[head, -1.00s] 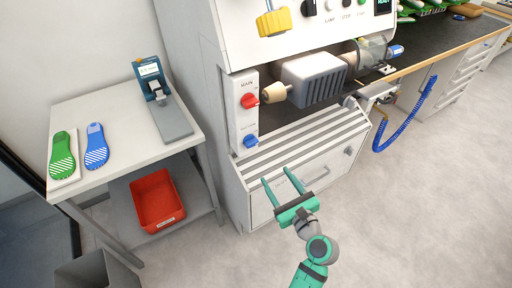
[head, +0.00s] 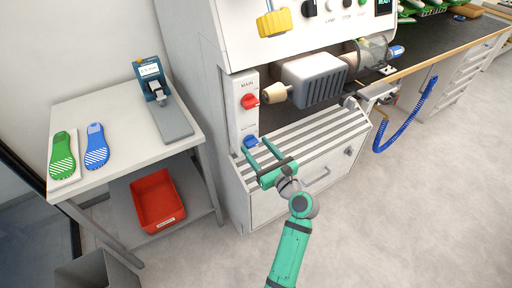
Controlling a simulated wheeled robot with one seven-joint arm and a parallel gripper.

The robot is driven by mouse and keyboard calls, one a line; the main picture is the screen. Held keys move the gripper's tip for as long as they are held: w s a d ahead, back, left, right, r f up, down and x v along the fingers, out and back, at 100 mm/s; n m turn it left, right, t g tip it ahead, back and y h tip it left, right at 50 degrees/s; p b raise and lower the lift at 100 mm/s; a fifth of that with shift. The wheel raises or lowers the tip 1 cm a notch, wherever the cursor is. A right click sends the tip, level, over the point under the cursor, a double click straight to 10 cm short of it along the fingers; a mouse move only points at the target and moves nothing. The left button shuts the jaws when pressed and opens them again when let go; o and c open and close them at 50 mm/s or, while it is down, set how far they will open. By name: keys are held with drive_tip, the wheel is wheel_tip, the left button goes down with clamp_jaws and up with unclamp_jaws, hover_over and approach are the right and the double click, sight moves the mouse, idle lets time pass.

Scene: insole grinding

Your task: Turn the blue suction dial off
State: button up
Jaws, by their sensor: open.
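The blue suction dial (head: 250,141) sits low on the white control strip (head: 245,115) at the machine's left front, below the red main dial (head: 249,101). My gripper (head: 258,147) is open, with its two green fingers pointing up and left towards the blue dial. The left fingertip is at or very close to the dial in the picture, and the right fingertip is to its right. I cannot tell whether they touch. The dial's lower part and its pointer setting are hard to make out.
A slatted ledge (head: 310,138) lies right of and behind my gripper. The grinding unit (head: 314,80) juts out above it. A side table (head: 110,112) with green and blue insoles stands at left, a red bin (head: 157,200) on its lower shelf. The floor in front is clear.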

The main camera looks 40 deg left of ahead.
drive_tip(key=shift+a, duration=0.4)
drive_tip(key=shift+s+a, duration=0.15)
drive_tip(key=shift+a, duration=0.1)
drive_tip(key=shift+d, duration=0.1)
drive_tip(key=c, duration=1.1)
drive_tip(key=shift+o, duration=0.2)
